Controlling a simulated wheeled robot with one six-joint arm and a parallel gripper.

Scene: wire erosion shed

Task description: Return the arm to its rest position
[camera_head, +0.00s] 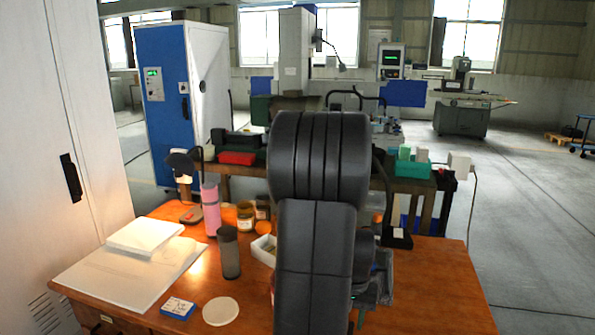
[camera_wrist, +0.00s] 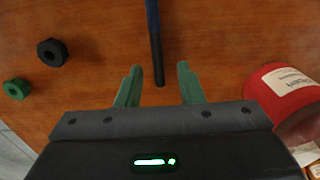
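My gripper (camera_wrist: 159,67) is open in the wrist view, its two green fingers apart and pointing at the wooden table (camera_wrist: 105,85). A slim blue and black rod-like thing (camera_wrist: 154,40) shows between and beyond the fingertips, with clear space on both sides of it. Nothing is gripped. In the head view my dark arm stands up in the middle, over the wooden table (camera_head: 430,290), and hides most of the gripper and the table behind it.
A black nut (camera_wrist: 52,52) and a green nut (camera_wrist: 16,88) lie left of the gripper; a red container (camera_wrist: 285,95) is close at right. A pink bottle (camera_head: 211,210), dark cylinder (camera_head: 229,255), jar (camera_head: 245,215) and papers (camera_head: 125,275) stand left of my arm. The table's right part is clear.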

